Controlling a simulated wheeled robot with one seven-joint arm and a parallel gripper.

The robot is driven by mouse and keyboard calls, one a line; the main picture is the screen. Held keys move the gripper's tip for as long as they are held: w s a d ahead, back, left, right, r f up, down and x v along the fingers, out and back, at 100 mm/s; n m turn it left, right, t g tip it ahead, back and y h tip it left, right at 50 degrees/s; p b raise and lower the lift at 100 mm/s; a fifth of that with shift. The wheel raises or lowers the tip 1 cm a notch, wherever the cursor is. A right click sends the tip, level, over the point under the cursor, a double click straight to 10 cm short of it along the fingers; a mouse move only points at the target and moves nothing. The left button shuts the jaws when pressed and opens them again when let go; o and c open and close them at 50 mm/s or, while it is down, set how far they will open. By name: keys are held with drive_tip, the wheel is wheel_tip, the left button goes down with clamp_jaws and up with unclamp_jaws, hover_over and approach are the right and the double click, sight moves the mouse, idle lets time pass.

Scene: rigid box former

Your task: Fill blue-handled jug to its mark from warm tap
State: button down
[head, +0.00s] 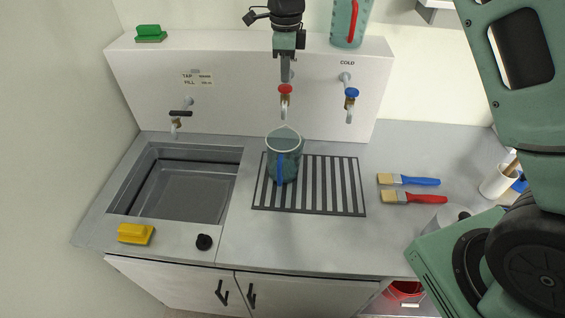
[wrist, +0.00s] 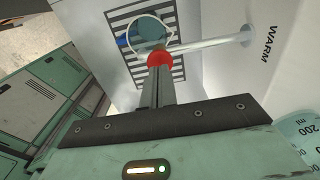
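The blue-handled jug (head: 288,146) stands upright on the striped drain grid, its open top under the spout of the red-knobbed tap (head: 285,89). Its blue handle faces the front. In the wrist view the jug (wrist: 151,31) is partly hidden by the spout. The label WARM (wrist: 269,42) is beside this tap. My gripper (head: 285,82) points down at the red knob; in the wrist view its fingers (wrist: 159,72) look closed together, with tips at the knob. I cannot tell whether they touch it. No water stream, jug mark or water level can be made out.
A blue-knobbed tap (head: 351,94) marked COLD is to the right, a dark-lever tap (head: 178,114) over the sink (head: 185,190) to the left. A red-handled jug (head: 345,25) stands on the ledge. Two brushes (head: 412,180) lie right of the grid. A yellow block (head: 135,233) is in front.

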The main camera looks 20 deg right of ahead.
sight(285, 87)
wheel_tip(285, 87, up, 6)
drive_tip(key=p, duration=0.5)
idle(0.4)
drive_tip(key=s+a+f+n+y+b, duration=0.1)
drive_tip(key=s+a+f+n+b, duration=0.25)
drive_tip(key=s+n, duration=0.45)
drive_tip(key=s+a+f+n+b, duration=0.2)
drive_tip(key=s+a+n+b, duration=0.4)
drive_tip(key=s, duration=0.5)
drive_tip(key=s+d+f+n+b, duration=0.1)
drive_tip(key=s+f+n+b, duration=0.2)
drive_tip(key=s+n, duration=0.5)
drive_tip(key=s+d+f+n+b, duration=0.2)
drive_tip(key=s+f+n, duration=0.3)
drive_tip(key=s+n, duration=0.3)
drive_tip(key=s, duration=0.3)
drive_tip(key=shift+b, duration=0.4)
